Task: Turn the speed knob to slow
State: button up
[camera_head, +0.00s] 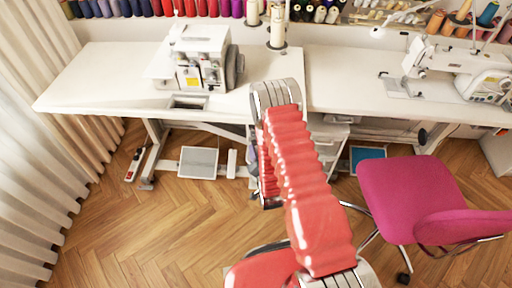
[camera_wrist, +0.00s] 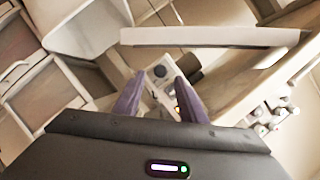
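A small dark round knob-like part (camera_wrist: 160,71) on a pale mount shows in the wrist view, beyond and between my fingertips. It may be the speed knob; its markings and setting are too small to read. In the head view a dark round knob (camera_head: 422,136) sits under the right table, and I cannot tell whether it is the same part. My gripper (camera_wrist: 159,82) has two purple fingers spread apart with nothing visible held between them. In the head view my red arm hides most of the gripper, below the table edge.
A white overlock machine (camera_head: 201,58) stands on the left table (camera_head: 95,75), and a sewing machine (camera_head: 465,65) on the right table. A pink chair (camera_head: 405,190) stands right of my arm. White drawers (camera_head: 328,140) are under the tables.

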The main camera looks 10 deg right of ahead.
aim_at(254, 143)
jog(key=x, duration=0.4)
jog(key=shift+w, duration=0.25)
jog(key=shift+c, duration=0.5)
grip_shut()
jog(key=shift+d+f, duration=0.1)
